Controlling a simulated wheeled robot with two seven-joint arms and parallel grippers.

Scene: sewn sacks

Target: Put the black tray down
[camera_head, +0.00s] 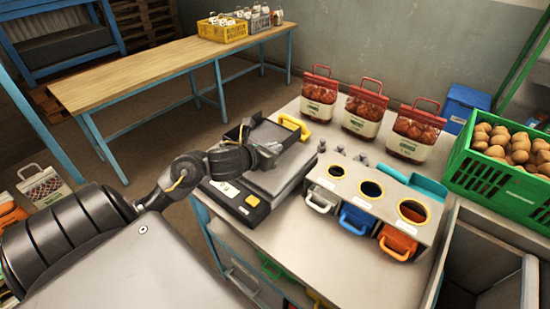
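The black tray (233,133) is a dark, shallow box at the near left of the bench, over the scale (283,174) with its grey platform. My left arm comes in from the left. My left gripper (268,151) is at the tray's near side and appears shut on its wall. The fingertips are dark against the tray and partly hidden. I cannot tell whether the tray's underside touches the platform. My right gripper is not in view.
Three red-topped sacks (366,107) stand at the back. A sorting box (374,199) with coloured drawers stands to the right. A green crate (486,178) holds potatoes. The bench front centre is clear.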

